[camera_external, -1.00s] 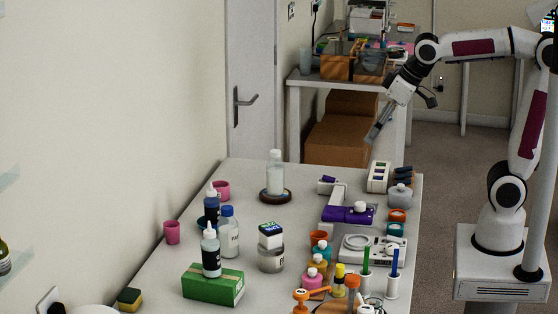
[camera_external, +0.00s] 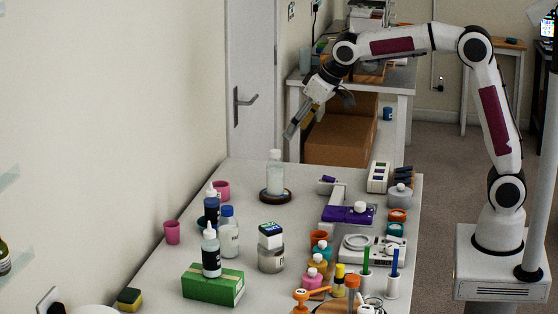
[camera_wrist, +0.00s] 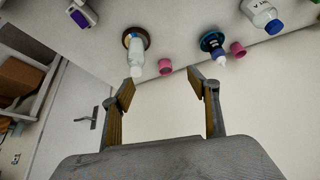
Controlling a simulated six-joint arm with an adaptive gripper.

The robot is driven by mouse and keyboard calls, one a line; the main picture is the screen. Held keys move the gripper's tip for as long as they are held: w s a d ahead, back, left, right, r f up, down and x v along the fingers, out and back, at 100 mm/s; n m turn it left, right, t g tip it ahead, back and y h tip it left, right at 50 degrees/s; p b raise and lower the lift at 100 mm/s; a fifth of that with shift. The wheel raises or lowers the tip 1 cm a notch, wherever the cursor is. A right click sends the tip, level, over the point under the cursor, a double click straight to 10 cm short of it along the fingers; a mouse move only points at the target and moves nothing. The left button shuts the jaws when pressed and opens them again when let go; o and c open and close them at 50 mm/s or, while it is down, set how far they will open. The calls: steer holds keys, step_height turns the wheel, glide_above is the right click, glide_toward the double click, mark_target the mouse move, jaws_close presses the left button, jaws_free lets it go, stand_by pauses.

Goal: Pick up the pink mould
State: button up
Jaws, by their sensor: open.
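Two small pink cup-shaped pieces stand near the wall side of the table. One pink mould (camera_external: 221,190) is beside the dark blue bottle, and the other pink cup (camera_external: 172,232) is further left and nearer the camera. In the wrist view they show beyond the fingers as a pink cup (camera_wrist: 165,66) close to the clear bottle and another pink cup (camera_wrist: 237,49) to the right. I cannot tell which one the task means. My gripper (camera_external: 291,131) is open and empty, in the air above the far end of the table, well apart from both. It also shows in the wrist view (camera_wrist: 170,88).
A clear bottle on a round dark base (camera_external: 275,193) stands near the gripper's end of the table. Dark blue (camera_external: 210,210) and white bottles, a green box (camera_external: 212,287) and a purple-topped device (camera_external: 348,214) crowd the table. A door and wall border the left.

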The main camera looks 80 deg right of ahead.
steer(key=w+d+f, duration=0.3)
steer(key=w+f, duration=0.4)
steer(key=w, duration=0.4)
steer(key=m, duration=0.2)
glide_toward(222, 184)
steer(key=a+f, duration=0.2)
steer(key=shift+w+f+h, duration=0.15)
steer(key=shift+w+h, duration=0.15)
steer(key=shift+h, duration=0.1)
steer(key=shift+x, duration=1.3)
steer(key=shift+w, duration=0.1)
steer(key=shift+a+x, duration=0.15)
steer(key=shift+x, duration=0.65)
steer(key=shift+a+x, duration=0.15)
steer(key=shift+x, duration=1.6)
